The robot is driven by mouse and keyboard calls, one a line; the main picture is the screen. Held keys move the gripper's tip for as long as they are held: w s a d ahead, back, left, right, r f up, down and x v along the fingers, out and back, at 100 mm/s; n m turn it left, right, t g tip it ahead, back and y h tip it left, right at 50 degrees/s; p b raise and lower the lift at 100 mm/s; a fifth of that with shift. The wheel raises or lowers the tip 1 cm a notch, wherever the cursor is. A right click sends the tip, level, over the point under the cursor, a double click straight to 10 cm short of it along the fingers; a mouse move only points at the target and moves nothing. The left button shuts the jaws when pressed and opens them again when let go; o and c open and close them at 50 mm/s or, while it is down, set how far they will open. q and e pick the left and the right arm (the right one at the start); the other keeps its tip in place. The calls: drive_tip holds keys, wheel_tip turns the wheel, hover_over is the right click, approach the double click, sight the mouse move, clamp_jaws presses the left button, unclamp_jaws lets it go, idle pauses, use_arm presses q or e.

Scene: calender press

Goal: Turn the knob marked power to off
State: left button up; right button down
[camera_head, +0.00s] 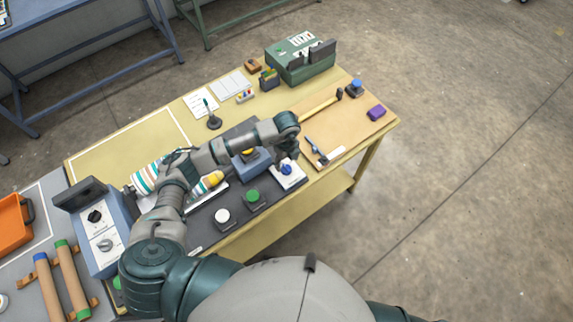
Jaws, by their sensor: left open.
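A white box with a blue knob (286,169) sits near the front edge of the yellow table. My left gripper (287,157) points down just above and behind this knob; it is open, and I cannot tell whether its fingertips touch the knob. A blue control panel (115,228) stands at the left, with a black knob (95,216) above a grey knob (105,245). The labels are too small to read, so I cannot tell which knob is marked power. My right gripper is out of view.
A green push button (252,195) and a white push button (222,215) stand on the dark mat left of the white box. A blue box with a yellow button (249,153) is close beside my left wrist. A green case (300,62) stands at the far end.

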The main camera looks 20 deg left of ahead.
sight(286, 167)
use_arm(q)
wheel_tip(286, 167, up, 8)
drive_tip(key=shift+f, duration=0.15)
idle(0.6)
